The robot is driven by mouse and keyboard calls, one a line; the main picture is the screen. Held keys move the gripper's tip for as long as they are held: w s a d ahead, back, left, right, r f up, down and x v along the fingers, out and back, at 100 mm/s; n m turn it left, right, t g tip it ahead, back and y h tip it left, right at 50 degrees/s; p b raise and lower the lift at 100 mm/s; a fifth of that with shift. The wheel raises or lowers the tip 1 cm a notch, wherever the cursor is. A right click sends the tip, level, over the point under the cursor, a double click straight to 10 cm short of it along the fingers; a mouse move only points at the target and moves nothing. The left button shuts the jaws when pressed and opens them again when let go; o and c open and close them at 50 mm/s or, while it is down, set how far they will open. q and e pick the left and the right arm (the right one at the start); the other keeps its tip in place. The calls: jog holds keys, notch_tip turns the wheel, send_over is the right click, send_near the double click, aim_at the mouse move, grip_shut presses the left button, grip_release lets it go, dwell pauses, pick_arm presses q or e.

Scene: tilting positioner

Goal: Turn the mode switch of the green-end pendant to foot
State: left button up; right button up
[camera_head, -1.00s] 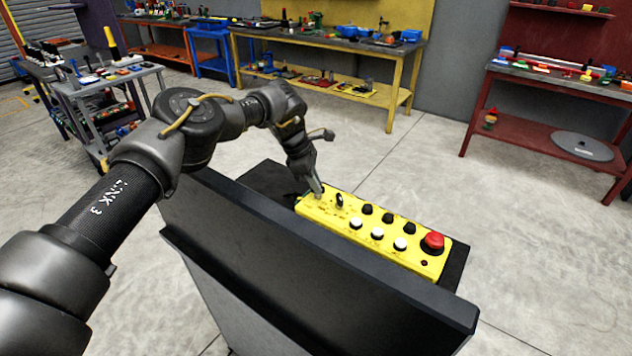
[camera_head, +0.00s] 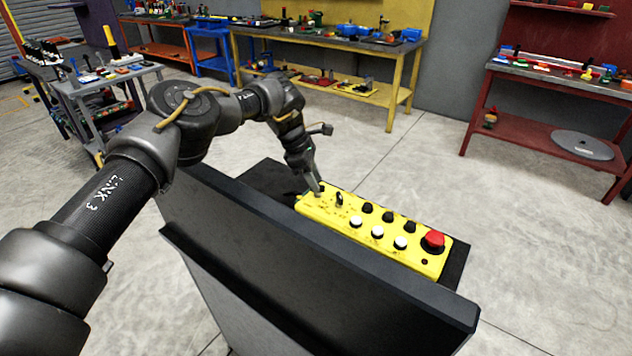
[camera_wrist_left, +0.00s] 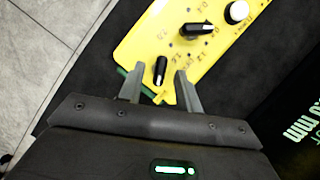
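The yellow pendant (camera_head: 375,225) lies on a dark shelf behind a black panel. It carries a black selector knob (camera_head: 339,200), black buttons, white buttons and a red mushroom button (camera_head: 433,240). In the left wrist view, a green edge (camera_wrist_left: 148,92) shows at the pendant's near end, beside a black switch knob (camera_wrist_left: 160,70) with a pale pointer line. My left gripper (camera_head: 317,190) points down at this end. In the wrist view its open fingers (camera_wrist_left: 160,84) stand on either side of that knob; contact is unclear. The knob's labels are too small to read. My right gripper is out of view.
A second black knob (camera_wrist_left: 195,30) and a white button (camera_wrist_left: 237,12) sit farther along the pendant. The tall black panel (camera_head: 310,250) stands in front of it. Benches line the back, including a yellow one (camera_head: 330,45) and a red one (camera_head: 550,85). Floor between is clear.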

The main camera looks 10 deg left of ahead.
pick_arm(q)
jog(key=b+v, duration=0.1)
jog(key=v, duration=0.8)
jog(key=shift+r, duration=0.35)
jog(key=shift+a, duration=0.1)
